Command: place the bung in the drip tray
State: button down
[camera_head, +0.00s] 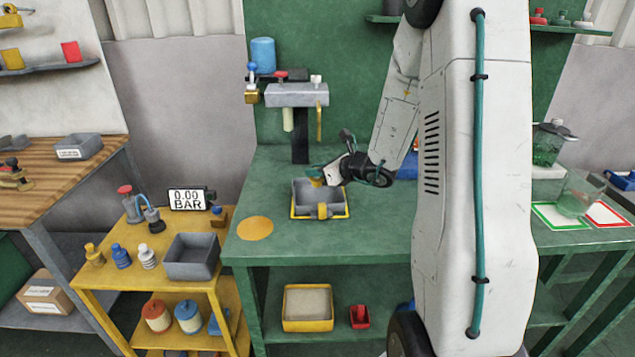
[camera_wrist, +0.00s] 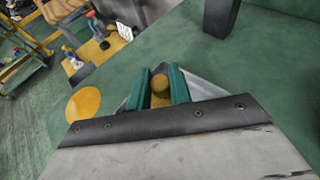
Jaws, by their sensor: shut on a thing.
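The drip tray (camera_head: 300,208) is a grey open box in a yellow frame on the green bench, with a yellow fitting at its front. Part of its grey wall shows behind my fingers in the wrist view (camera_wrist: 203,87). My gripper (camera_head: 317,177) is over the tray's back part, its teal fingers tilted down. In the wrist view my fingers (camera_wrist: 160,88) are shut on a small brass-yellow bung with a rounded end (camera_wrist: 160,82). A bit of the bung shows in the head view (camera_head: 316,182). I cannot tell whether it touches the tray.
A grey press-like fixture (camera_head: 297,95) on a dark post stands behind the tray. A flat orange disc (camera_head: 255,228) lies left of the tray. A yellow cart (camera_head: 150,275) with a grey bin (camera_head: 192,257) stands at left. The bench front is clear.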

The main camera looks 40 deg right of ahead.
aim_at(317, 179)
jog(key=shift+f, duration=1.95)
jog(key=shift+f, duration=0.1)
jog(key=shift+f, duration=0.15)
jog(key=c, duration=1.3)
grip_release()
